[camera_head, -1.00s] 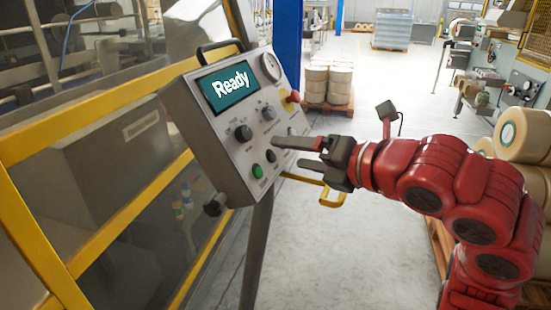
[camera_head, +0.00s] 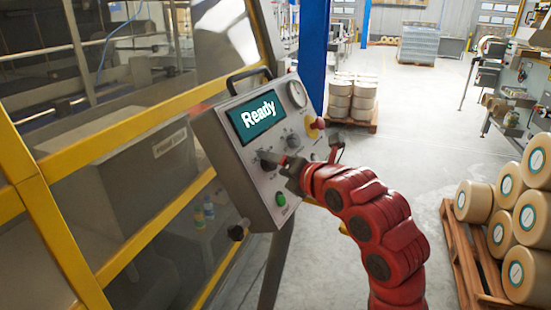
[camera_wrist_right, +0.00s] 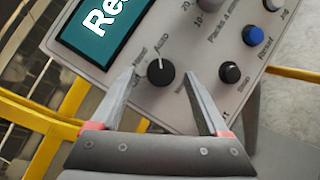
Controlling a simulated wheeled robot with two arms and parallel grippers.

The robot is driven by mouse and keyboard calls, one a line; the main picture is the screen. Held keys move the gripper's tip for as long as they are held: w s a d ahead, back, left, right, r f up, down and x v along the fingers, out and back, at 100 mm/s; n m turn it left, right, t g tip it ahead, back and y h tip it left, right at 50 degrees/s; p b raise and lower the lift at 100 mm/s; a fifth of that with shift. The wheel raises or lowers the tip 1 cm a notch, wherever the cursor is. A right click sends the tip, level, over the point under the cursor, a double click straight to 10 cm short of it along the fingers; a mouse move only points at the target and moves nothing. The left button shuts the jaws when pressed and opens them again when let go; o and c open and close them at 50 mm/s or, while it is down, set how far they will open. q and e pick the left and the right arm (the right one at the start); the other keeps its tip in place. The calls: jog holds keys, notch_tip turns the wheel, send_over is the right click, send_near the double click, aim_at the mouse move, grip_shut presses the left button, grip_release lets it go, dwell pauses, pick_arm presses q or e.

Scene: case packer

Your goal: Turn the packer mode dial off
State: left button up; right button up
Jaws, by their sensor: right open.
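The packer control panel (camera_head: 238,171) has a screen (camera_head: 257,117) reading "Ready". A black round dial (camera_wrist_right: 160,74) sits below the screen in the right wrist view, with small labels around it, one seeming to read "Auto". Its white mark points up in that view, toward that label. The dial also shows in the head view (camera_head: 267,161), partly beside my fingers. My right gripper (camera_wrist_right: 161,80) is open, with one fingertip on each side of the dial. I cannot tell whether the fingers touch it. My left gripper is not in view.
A black button (camera_wrist_right: 230,72) and a blue button (camera_wrist_right: 252,36) lie right of the dial. A green button (camera_head: 281,199), a red stop knob (camera_head: 317,123) and a gauge (camera_head: 297,94) are on the panel. Yellow guard frames (camera_head: 130,125) stand left.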

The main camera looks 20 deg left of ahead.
jog(key=shift+w+a+f, duration=0.2)
jog(key=shift+w+a, duration=0.05)
jog(key=shift+a, duration=0.1)
jog(key=shift+c, duration=0.3)
grip_shut()
